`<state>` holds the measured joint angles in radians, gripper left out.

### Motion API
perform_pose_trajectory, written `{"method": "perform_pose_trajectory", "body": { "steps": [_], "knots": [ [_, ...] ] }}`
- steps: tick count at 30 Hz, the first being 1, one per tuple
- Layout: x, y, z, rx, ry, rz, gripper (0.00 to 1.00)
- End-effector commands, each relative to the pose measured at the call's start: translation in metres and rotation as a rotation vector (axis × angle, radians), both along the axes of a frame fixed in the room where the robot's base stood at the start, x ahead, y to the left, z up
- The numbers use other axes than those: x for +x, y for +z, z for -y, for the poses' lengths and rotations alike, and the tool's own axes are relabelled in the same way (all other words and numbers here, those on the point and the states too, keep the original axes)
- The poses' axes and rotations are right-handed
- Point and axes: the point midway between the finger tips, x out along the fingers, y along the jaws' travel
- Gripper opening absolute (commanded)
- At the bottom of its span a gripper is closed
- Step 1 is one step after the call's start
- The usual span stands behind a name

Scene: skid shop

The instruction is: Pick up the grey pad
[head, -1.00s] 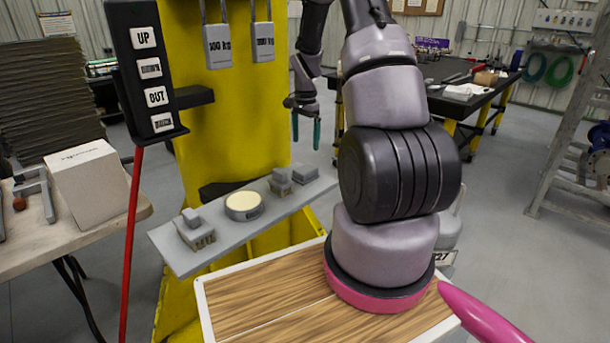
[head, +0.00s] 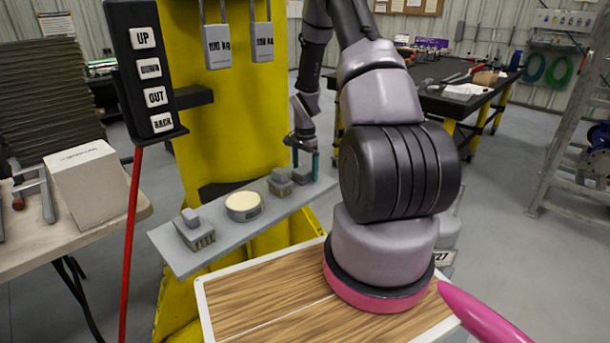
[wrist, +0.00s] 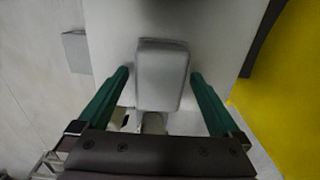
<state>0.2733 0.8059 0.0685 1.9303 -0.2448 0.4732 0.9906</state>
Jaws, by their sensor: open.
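The grey pad (wrist: 162,75) is a small, smooth, rounded block near the right end of the narrow grey shelf (head: 220,223). In the wrist view it lies between the two green fingers of my gripper (wrist: 160,85), with a gap on each side. In the head view my gripper (head: 305,164) points down over that end of the shelf, its fingers about the pad (head: 303,177). My gripper is open and holds nothing. The fingers partly hide the pad in the head view.
Along the shelf stand a stepped grey block (head: 280,183), a round cream-topped tin (head: 243,206) and a brush-like grey piece (head: 194,234). A yellow column (head: 225,130) rises right behind the shelf. A wood-topped platform (head: 265,305) lies in front.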

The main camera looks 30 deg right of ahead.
Motion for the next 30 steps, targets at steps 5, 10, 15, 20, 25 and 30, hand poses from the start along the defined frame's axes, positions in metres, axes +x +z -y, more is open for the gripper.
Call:
{"method": "perform_pose_trajectory", "body": {
  "steps": [5, 10, 15, 20, 25, 30],
  "knots": [
    [0.000, 0.000, 0.000, 0.000, 0.000, 0.000, 1.00],
    [0.000, 0.000, 0.000, 0.000, 0.000, 0.000, 0.35],
    [0.000, 0.000, 0.000, 0.000, 0.000, 0.000, 0.17],
    [0.000, 0.004, 0.000, -0.001, -0.001, 0.001, 0.17],
    [0.001, 0.030, 0.000, -0.001, -0.001, 0.004, 0.17],
    [0.001, 0.065, 0.000, -0.002, 0.000, 0.004, 0.17]
  ]
}}
